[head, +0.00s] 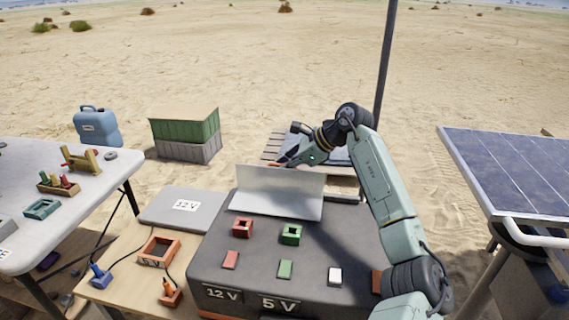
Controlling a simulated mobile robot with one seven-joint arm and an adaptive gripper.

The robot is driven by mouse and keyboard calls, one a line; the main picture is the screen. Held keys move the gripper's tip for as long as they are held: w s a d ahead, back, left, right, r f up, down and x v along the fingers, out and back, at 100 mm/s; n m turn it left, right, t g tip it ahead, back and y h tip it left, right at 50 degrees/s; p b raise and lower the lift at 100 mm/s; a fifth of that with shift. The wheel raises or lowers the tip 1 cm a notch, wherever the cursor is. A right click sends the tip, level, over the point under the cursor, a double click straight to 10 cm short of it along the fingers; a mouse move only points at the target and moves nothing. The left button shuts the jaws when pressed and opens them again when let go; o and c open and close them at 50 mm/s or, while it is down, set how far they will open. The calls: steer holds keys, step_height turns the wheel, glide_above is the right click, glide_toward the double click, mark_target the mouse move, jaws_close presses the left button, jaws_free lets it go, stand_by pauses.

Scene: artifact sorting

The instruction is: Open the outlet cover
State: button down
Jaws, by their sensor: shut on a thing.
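A pale grey cover panel (280,184) stands nearly upright near the back of the dark grey outlet box (207,278). Its lower part meets a flat light strip on the box top. My gripper (281,164) is at the panel's top edge, reaching in from behind and the right. It is shut on the cover; the fingertips are small and partly hidden by the panel. A red square socket (242,228) and a green square socket (291,234) are exposed in front of the panel. The box front carries "12 V" and "5 V" labels.
A flat grey "32 V"-like panel (165,207) lies left of the box. An orange frame (158,251) and cabled plugs are on the wooden table (125,293). A white table (100,205) stands left, a solar panel (515,170) right, and a dark pole (385,65) behind my arm.

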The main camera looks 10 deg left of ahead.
steer(key=shift+w+f, duration=0.1)
steer(key=shift+w, duration=0.05)
stand_by(0.3)
steer(key=c, duration=2)
jaws_free()
steer(key=shift+o, duration=0.2)
steer(key=v, duration=1.2)
